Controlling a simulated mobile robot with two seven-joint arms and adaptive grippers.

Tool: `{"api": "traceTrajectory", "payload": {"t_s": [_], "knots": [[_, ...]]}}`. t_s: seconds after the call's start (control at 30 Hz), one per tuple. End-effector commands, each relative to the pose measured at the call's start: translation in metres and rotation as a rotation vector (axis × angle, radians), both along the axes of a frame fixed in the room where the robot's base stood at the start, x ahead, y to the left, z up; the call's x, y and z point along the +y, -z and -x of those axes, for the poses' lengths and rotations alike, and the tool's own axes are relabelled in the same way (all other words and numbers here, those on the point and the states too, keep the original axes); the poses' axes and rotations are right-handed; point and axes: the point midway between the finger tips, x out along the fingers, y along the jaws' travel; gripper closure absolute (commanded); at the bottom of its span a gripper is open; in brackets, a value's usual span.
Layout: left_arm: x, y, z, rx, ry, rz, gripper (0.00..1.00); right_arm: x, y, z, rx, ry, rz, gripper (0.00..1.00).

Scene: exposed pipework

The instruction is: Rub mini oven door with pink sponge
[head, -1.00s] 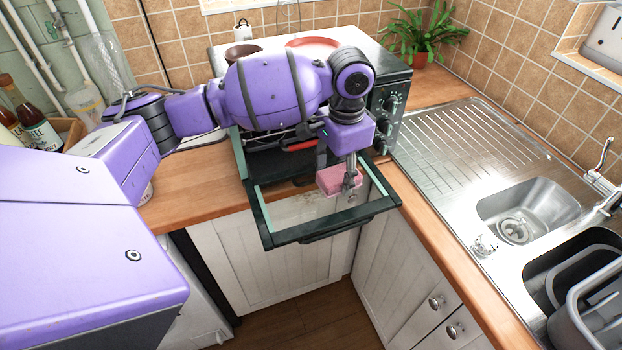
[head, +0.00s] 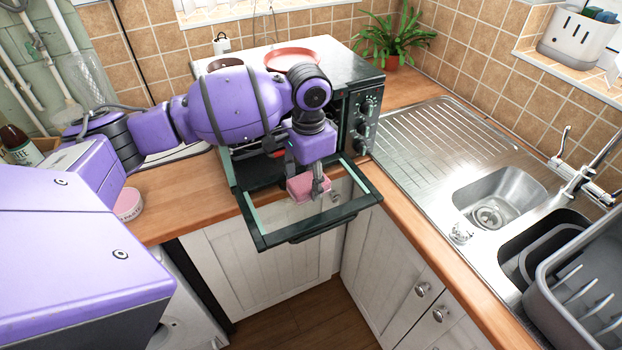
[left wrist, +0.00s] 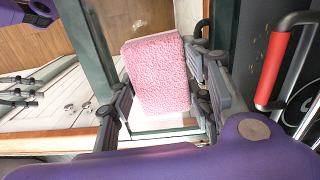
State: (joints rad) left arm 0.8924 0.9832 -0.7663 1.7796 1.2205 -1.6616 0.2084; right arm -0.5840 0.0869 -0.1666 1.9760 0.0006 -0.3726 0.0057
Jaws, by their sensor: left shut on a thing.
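The mini oven (head: 362,120) stands on the wooden counter, with its glass door (head: 262,241) folded down and open over the counter's front edge. My left gripper (head: 318,190) is shut on the pink sponge (head: 300,187) and holds it at the opened door, over the glass. In the left wrist view the sponge (left wrist: 157,75) sits between the fingers (left wrist: 160,110), with the door frame around and behind it. I cannot tell whether the sponge touches the glass. My arm hides much of the oven's inside. My right gripper is not in view.
A red plate (head: 292,60) and a dark bowl (head: 226,64) sit on the oven top. A potted plant (head: 391,40) stands behind it at right. The steel sink (head: 500,195) and a grey dish rack (head: 590,290) lie to the right. A red-handled rack (left wrist: 277,70) is close in the wrist view.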

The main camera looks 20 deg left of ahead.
Motion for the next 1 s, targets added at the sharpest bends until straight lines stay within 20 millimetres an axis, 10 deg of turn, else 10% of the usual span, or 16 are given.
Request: {"api": "traceTrajectory", "payload": {"t_s": [1.0], "knots": [[0.047, 0.009, 0.057, 0.019, -0.003, -0.006, 0.75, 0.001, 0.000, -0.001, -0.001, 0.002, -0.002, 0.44]]}}
